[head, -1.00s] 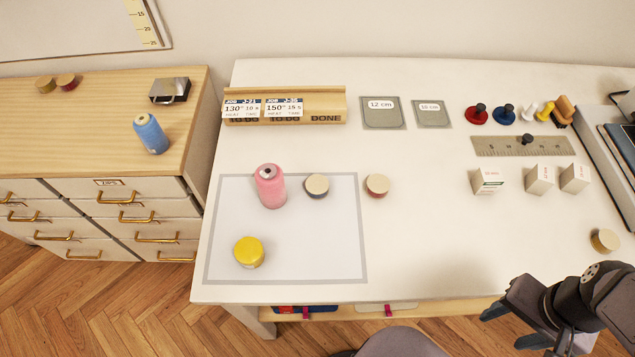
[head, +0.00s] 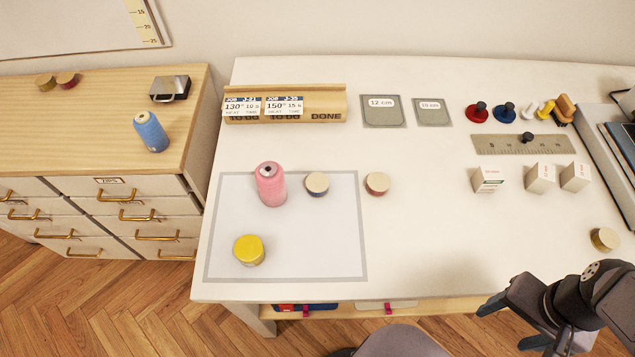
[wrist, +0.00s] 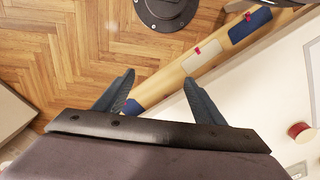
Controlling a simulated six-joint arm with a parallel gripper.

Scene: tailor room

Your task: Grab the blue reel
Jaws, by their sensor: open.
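A tall blue thread spool (head: 150,133) stands upright on the wooden drawer cabinet at the left. A small reel with a pale wooden top and a dark bluish side (head: 317,186) stands inside the grey-bordered area of the white table. I cannot tell for sure which one is the blue reel. My gripper (head: 503,328) is open and empty at the table's front right edge, far from both. In the wrist view my gripper (wrist: 159,80) has its fingers apart, over the floor and table edge; neither blue item is clear there.
A pink spool (head: 270,186), a yellow reel (head: 249,251) and a red-sided reel (head: 377,184) stand near the bluish reel. White boxes (head: 488,180), a ruler (head: 510,145) and a job rack (head: 285,105) lie farther back. The table's front middle is clear.

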